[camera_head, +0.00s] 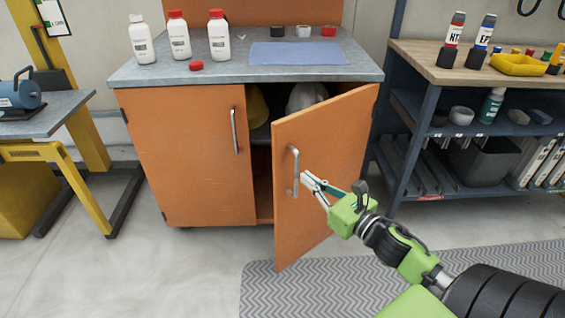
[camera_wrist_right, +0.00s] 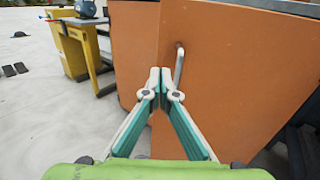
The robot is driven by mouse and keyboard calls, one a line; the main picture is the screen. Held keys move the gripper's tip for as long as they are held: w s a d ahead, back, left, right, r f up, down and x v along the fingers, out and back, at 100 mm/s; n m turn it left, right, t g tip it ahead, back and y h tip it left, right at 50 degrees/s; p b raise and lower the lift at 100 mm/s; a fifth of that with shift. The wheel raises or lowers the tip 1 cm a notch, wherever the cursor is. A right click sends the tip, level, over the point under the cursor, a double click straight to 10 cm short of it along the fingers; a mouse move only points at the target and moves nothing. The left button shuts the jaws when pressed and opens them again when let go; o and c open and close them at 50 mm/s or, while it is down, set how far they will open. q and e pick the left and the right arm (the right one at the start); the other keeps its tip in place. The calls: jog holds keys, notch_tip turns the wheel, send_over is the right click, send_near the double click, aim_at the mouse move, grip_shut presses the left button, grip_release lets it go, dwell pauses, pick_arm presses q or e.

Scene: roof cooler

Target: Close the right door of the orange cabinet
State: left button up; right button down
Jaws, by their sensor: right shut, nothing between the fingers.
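The orange cabinet (camera_head: 185,150) stands in the middle of the head view under a grey top. Its right door (camera_head: 335,165) is swung partly open toward me; its left door is shut. The right door has a silver vertical handle (camera_head: 294,170), which also shows in the right wrist view (camera_wrist_right: 179,66). My right gripper (camera_head: 305,177) is shut and empty, its fingertips close beside the handle in front of the right door. In the right wrist view the fingertips (camera_wrist_right: 160,75) meet; whether they touch the handle or door I cannot tell. My left gripper is not in view.
Bottles and a blue mat (camera_head: 298,53) rest on the cabinet top. A yellow and a white helmet (camera_head: 305,95) show inside. A dark shelf unit (camera_head: 428,140) stands close on the right, a yellow-legged bench (camera_head: 85,130) on the left. A grey patterned mat (camera_head: 400,275) lies in front.

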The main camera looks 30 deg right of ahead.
aim_at(278, 156)
jog(key=w, duration=0.8)
jog(key=shift+w+a+b, duration=0.35)
jog(key=shift+b, duration=0.05)
jog(key=shift+w+f, duration=0.1)
jog(key=shift+w, duration=0.75)
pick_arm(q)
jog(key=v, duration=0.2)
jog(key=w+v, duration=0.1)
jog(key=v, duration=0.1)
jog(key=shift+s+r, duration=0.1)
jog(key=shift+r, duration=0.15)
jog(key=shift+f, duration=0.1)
pick_arm(e)
jog(key=shift+a, duration=0.1)
